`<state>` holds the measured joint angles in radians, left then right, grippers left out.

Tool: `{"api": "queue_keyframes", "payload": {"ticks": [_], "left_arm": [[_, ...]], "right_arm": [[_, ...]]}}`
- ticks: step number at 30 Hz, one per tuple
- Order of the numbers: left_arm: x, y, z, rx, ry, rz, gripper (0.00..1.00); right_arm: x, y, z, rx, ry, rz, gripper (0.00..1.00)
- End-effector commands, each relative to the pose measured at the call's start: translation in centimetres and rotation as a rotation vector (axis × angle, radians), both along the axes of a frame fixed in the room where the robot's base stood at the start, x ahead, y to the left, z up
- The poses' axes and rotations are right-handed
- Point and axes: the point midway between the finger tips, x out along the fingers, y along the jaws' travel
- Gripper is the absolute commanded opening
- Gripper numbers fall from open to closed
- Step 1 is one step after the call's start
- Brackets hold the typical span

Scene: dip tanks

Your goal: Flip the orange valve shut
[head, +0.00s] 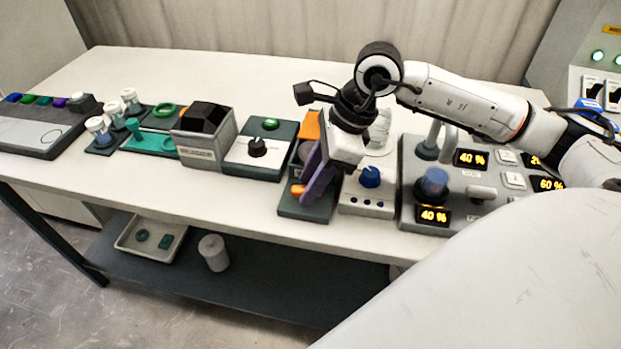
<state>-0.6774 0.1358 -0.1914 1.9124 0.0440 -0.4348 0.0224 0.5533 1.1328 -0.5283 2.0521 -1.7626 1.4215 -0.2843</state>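The valve unit is a dark base plate (308,212) near the table's front edge, with a grey round body (305,152) partly hidden. A small orange handle end (297,190) shows low at the front, and a larger orange part (310,128) shows at the back. My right gripper (312,192) reaches down over this unit, with its purple fingers right beside the orange handle end. The fingers overlap in this view, so their opening and any contact are unclear. The gripper hides much of the valve. My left gripper is not in view.
Right of the valve stand a box with a blue knob (370,177) and a grey panel (408,190) with orange percent displays. To the left are a black-knob box (257,148), a grey box with a black top (203,118) and a teal tray (150,145). The table's back left is clear.

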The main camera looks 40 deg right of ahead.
Motion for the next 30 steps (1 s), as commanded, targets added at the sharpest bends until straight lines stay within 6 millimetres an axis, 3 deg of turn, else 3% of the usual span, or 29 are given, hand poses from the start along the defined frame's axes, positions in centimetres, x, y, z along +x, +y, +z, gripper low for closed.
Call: {"api": "queue_keyframes", "payload": {"ticks": [1, 6, 12, 21, 30], "left_arm": [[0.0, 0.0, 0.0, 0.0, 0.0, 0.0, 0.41], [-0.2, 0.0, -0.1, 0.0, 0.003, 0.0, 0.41], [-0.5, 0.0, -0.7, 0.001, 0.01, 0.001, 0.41], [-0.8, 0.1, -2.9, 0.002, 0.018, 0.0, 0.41], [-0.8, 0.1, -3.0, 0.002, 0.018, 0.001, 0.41]], "right_arm": [[0.0, 0.0, 0.0, 0.0, 0.0, 0.0, 0.29], [0.0, 0.0, 0.0, 0.0, 0.0, 0.0, 0.01], [0.0, 0.1, -0.1, -0.001, -0.001, -0.023, 0.0], [-0.1, 0.2, -0.1, 0.0, -0.003, -0.233, 0.0], [-0.1, 0.2, 0.1, 0.001, -0.002, -0.274, 0.0]]}}
